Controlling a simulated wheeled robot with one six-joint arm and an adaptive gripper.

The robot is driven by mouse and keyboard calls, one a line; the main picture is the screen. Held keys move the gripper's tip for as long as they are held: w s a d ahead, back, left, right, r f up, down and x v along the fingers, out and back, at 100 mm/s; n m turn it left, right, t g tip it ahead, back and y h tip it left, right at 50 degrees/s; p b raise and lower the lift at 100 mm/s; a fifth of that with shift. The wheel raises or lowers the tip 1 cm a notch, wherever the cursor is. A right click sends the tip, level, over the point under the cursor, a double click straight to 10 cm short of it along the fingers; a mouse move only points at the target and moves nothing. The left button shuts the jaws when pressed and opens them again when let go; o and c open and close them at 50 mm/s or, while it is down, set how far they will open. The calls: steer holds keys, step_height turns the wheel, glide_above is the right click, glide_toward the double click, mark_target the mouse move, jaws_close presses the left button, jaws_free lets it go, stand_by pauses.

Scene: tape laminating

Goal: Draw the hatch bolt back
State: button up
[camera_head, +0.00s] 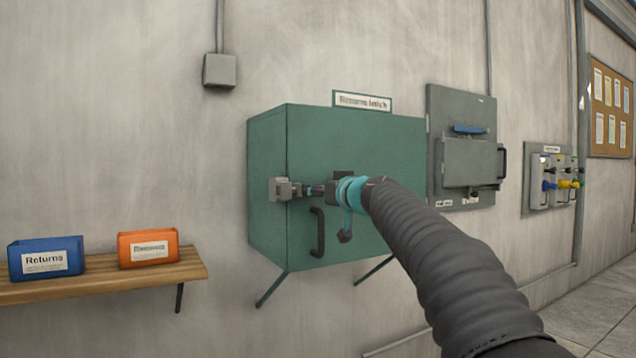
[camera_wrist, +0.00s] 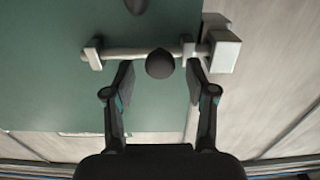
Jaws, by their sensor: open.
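The green hatch cabinet (camera_head: 375,145) hangs on the wall, with a sign on top. Its bolt (camera_head: 313,190) is a pale bar across the left of the door, and its left end reaches the grey keeper block (camera_head: 280,189) at the door edge. In the wrist view the bolt bar (camera_wrist: 115,54) runs sideways to the keeper (camera_wrist: 224,51), now at the right. A dark round knob (camera_wrist: 160,64) sticks out from the bar. My gripper (camera_wrist: 160,80) is open, its fingers on either side of the knob with gaps. In the head view my gripper (camera_head: 338,195) partly hides the bolt.
A black door handle (camera_head: 318,232) sits just below the bolt. A wooden shelf (camera_head: 110,283) at left holds a blue Returns bin (camera_head: 45,258) and an orange bin (camera_head: 148,247). A grey panel (camera_head: 462,145) is on the wall right of the cabinet.

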steer(key=shift+w+a, duration=0.35)
steer(key=shift+w, duration=0.15)
